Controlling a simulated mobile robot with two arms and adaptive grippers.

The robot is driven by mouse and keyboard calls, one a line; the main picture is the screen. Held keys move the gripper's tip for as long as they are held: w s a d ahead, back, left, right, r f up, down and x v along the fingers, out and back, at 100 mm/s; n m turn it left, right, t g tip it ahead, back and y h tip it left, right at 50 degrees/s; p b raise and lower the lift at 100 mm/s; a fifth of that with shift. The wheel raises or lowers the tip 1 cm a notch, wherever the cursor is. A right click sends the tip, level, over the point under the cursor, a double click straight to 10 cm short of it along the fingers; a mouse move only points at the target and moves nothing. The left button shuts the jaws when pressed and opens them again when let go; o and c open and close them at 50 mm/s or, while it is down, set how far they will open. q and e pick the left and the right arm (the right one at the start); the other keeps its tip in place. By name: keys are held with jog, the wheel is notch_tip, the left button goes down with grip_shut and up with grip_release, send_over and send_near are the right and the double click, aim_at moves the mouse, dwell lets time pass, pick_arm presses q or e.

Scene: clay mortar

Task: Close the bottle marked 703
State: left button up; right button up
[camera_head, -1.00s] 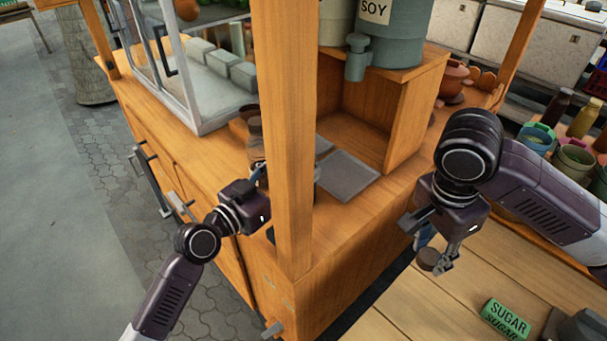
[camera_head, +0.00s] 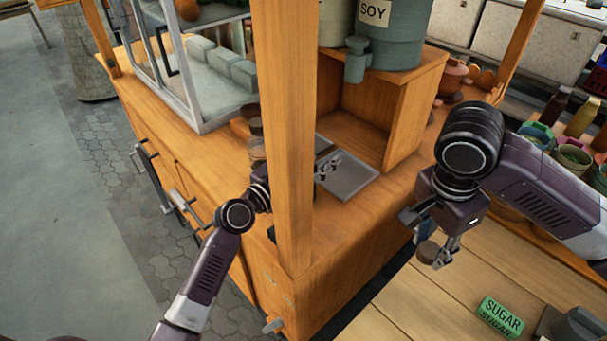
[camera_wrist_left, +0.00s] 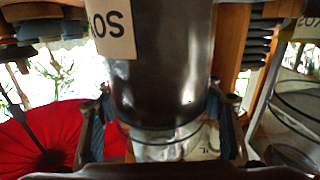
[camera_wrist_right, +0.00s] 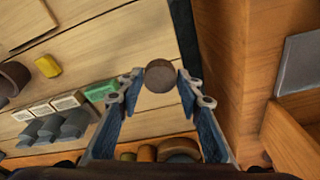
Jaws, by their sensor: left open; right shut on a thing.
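My right gripper (camera_head: 440,250) is shut on a round brown cap (camera_head: 428,252), held above the wooden table; the cap also shows between the fingertips in the right wrist view (camera_wrist_right: 160,76). My left gripper (camera_head: 329,167) is open, reaching behind the cart's post over the counter. In the left wrist view its fingers (camera_wrist_left: 160,92) are spread with nothing held; a dark SOY container (camera_wrist_left: 160,50) shows beyond them. A small brown-topped jar (camera_head: 257,150) stands on the counter left of the post, partly hidden. I can read no 703 on anything.
The wooden post (camera_head: 283,130) stands close to my left arm. A grey plate (camera_head: 347,178) lies on the counter below the SOY dispenser (camera_head: 390,38). A green SUGAR block (camera_head: 500,318) lies on the table. Several bottles and pots stand at the right. The table's middle is clear.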

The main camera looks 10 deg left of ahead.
pick_arm(q)
jog(key=shift+w+d, duration=0.1)
jog(key=shift+w, duration=0.1)
jog(key=shift+c, duration=0.3)
grip_shut()
